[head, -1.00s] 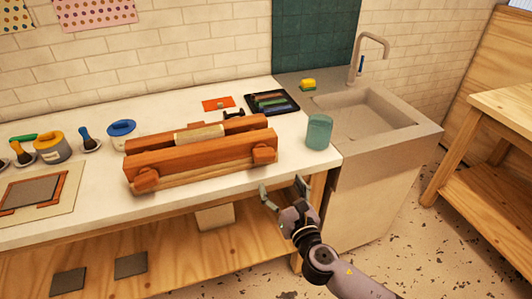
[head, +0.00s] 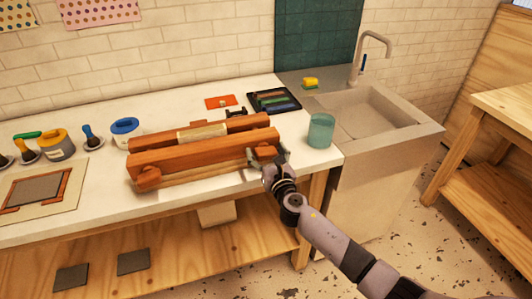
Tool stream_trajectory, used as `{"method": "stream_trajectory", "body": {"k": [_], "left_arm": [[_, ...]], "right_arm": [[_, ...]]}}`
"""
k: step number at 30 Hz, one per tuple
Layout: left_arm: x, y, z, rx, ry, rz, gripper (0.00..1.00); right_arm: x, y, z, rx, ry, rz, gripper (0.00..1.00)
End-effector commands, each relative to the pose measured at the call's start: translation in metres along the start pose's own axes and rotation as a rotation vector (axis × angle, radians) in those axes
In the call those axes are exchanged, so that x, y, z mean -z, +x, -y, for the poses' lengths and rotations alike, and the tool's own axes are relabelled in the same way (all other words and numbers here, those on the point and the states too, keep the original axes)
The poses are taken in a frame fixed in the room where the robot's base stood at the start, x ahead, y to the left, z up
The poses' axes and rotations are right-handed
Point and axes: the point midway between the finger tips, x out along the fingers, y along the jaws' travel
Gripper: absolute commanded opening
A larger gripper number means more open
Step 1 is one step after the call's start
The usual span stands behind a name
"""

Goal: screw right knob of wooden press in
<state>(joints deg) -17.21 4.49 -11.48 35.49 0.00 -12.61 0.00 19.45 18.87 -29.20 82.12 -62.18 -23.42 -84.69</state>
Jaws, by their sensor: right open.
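The wooden press (head: 200,155) lies on the white worktop, with two reddish-brown beams and a pale block between them at the back. Its left knob (head: 148,178) sticks out of the front beam at the left end. Its right knob (head: 265,152) is at the right end of the front beam, partly hidden by my gripper. My right gripper (head: 267,161) is at the right knob with its fingers apart, seemingly one on either side of it. Whether the fingers touch the knob cannot be told. My left gripper is not in view.
A teal cup (head: 320,131) stands close to the right of the press. A black tray (head: 273,101) with coloured sticks and an orange card (head: 220,102) lie behind it. Paint pots (head: 57,144) stand at the left. The sink (head: 372,117) is at the right.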

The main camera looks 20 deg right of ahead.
Motion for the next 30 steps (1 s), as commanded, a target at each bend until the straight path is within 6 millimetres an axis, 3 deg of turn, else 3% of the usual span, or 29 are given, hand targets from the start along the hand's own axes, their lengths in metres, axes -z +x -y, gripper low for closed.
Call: {"method": "stream_trajectory", "body": {"k": [5, 26, 30], "left_arm": [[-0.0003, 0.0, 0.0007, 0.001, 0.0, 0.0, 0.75], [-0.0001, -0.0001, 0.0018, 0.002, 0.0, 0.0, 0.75], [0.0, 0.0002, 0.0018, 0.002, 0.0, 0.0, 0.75]], "right_arm": [[0.0, -0.0001, 0.0, 0.0, 0.0, 0.0, 0.74], [0.0001, -0.0004, 0.0002, 0.0, -0.001, 0.0, 0.28], [0.0003, -0.0004, 0.0002, 0.0, 0.003, 0.0, 0.27]]}}
